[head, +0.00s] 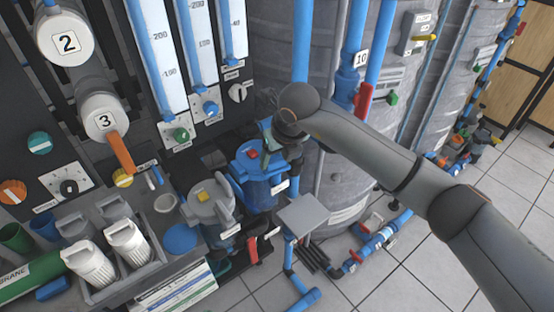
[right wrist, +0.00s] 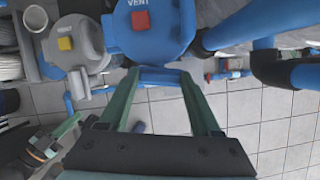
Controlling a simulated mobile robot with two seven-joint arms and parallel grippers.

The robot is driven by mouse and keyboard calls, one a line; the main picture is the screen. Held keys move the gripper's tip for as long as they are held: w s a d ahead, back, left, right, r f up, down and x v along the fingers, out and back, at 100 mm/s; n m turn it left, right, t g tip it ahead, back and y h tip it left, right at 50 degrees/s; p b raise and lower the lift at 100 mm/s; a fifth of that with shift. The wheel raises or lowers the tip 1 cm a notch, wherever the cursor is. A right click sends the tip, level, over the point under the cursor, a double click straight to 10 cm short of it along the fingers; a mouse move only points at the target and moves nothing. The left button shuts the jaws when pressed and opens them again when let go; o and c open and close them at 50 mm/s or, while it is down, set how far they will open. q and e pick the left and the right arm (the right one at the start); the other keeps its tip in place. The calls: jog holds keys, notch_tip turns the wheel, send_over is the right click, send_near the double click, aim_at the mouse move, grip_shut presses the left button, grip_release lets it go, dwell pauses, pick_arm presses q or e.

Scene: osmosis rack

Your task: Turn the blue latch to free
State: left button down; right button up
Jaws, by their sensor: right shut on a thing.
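The blue filter housing (head: 262,192) stands low in front of the grey tank, with a red button on its lid. In the right wrist view its round blue lid (right wrist: 150,45) is marked VENT. The blue latch (right wrist: 164,74) is a short bar at the lid's near edge, between my fingertips. My right gripper (head: 270,138) reaches down to this housing from the right; in the right wrist view its two green fingers (right wrist: 160,80) are shut on the latch. In the head view the latch is hidden by the gripper and housing.
A grey housing (head: 208,205) with a yellow button stands just left of the blue one. Blue pipes (head: 303,40) rise behind my right arm. A grey square plate (head: 303,214) lies right of the housing. Tiled floor (head: 440,250) is open at the right.

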jog(key=shift+w+d+f+n+b, duration=0.1)
jog(key=shift+f+n+b, duration=0.1)
jog(key=shift+n+b, duration=0.3)
jog(key=shift+n+y, duration=0.4)
jog(key=shift+r+n, duration=0.15)
jog(key=shift+n, duration=0.15)
jog(key=shift+r, duration=0.1)
jog(key=o, duration=1.4)
pick_arm(q)
jog(key=shift+w+d+f, duration=0.35)
jog(key=shift+w+d, duration=0.15)
jog(key=shift+d, duration=0.25)
